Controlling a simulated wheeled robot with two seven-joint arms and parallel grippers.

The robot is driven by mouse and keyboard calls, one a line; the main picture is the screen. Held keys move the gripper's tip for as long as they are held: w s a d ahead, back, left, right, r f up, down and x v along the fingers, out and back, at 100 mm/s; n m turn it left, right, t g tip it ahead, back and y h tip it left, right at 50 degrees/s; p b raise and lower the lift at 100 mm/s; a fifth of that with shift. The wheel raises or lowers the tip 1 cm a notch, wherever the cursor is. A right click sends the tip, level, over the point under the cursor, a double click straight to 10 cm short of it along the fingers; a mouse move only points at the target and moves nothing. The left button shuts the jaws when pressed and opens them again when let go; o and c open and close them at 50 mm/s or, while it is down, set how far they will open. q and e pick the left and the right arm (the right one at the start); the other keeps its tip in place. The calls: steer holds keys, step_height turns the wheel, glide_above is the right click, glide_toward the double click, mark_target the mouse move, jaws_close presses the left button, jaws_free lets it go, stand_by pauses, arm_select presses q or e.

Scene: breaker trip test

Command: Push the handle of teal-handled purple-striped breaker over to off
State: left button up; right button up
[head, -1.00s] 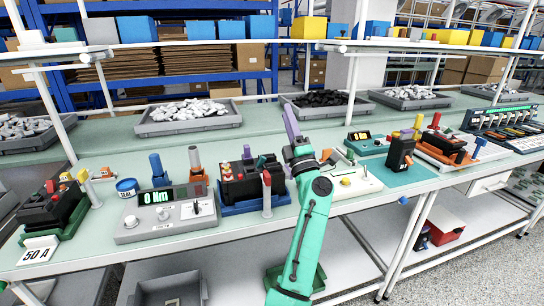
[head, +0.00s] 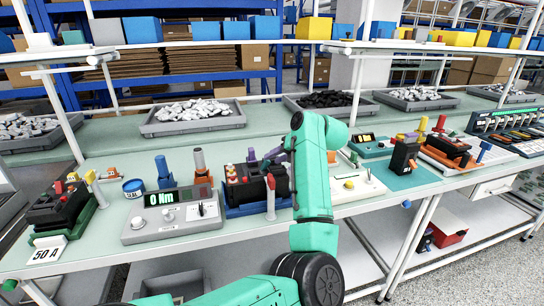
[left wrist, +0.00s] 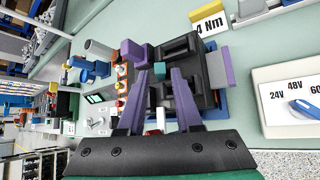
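The black breaker (head: 244,190) sits in a blue cradle (head: 237,212) at mid-bench in the head view. In the left wrist view the breaker (left wrist: 182,62) shows a purple stripe (left wrist: 216,76) and a small teal handle (left wrist: 159,69). My left gripper (head: 274,162) is over the breaker's right side in the head view. In the left wrist view its two purple fingers (left wrist: 160,72) are apart, with the teal handle between or just beyond the tips. I cannot tell whether they touch it. My right gripper is not in view.
A grey tester (head: 172,212) reading 0 Nm stands left of the breaker. A red-topped white post (head: 270,195) stands in front of it. A white selector box (head: 358,186) is to the right. Another breaker (head: 62,207) with a 50 A card is at far left.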

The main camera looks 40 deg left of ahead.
mark_target(264, 167)
arm_select(q)
steer(key=shift+x, duration=1.2)
jaws_close()
steer(key=shift+s, duration=0.1)
